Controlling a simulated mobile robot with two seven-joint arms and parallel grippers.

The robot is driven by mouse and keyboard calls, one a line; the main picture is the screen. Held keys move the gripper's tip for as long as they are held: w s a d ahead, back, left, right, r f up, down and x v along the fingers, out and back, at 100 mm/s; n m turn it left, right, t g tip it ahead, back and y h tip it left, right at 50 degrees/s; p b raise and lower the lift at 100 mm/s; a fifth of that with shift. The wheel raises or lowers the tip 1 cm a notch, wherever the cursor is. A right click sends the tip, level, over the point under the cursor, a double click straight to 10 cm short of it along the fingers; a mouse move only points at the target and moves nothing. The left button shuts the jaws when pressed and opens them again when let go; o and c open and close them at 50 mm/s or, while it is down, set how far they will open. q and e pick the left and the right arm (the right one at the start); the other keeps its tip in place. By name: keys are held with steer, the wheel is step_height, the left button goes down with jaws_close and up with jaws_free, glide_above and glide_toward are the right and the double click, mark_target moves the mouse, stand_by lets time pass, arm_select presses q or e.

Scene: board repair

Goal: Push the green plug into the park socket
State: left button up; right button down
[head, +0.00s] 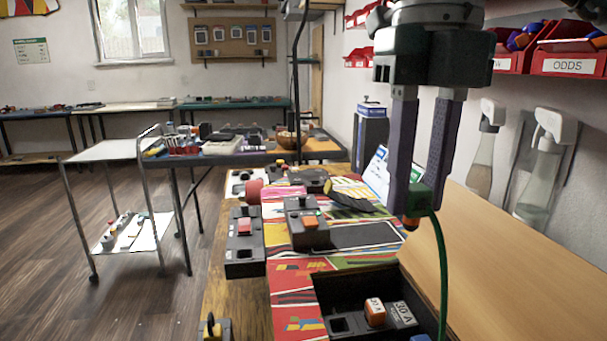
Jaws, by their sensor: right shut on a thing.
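My right gripper (411,205) reaches down from the top right with its two long purple fingers. It is shut on the green plug (421,197), whose dark lower end points down. A green cable (442,265) hangs from the plug to the front edge. The plug is in the air above the bench. Dark blocks with square openings stand on the bench: one with a red switch (244,240), and one labelled 30 A (374,318) in a black recess. I cannot tell which opening is the park socket. My left gripper is not in view.
A block with an orange switch (307,224) stands on the colourful mat (290,296). Yellow-striped gloves (352,193) lie behind it. The wooden bench top (500,240) on the right is bare.

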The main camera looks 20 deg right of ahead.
steer(key=w+a+p, duration=0.1)
steer(key=w+a, duration=0.1)
steer(key=w, duration=0.5)
steer(key=shift+a, duration=0.15)
steer(key=shift+w, duration=0.1)
stand_by(0.3)
steer(key=shift+f+b, duration=5.05)
steer(key=shift+f, duration=3.25)
steer(key=shift+f+b, duration=0.4)
steer(key=shift+f, duration=0.25)
steer(key=shift+f, duration=0.7)
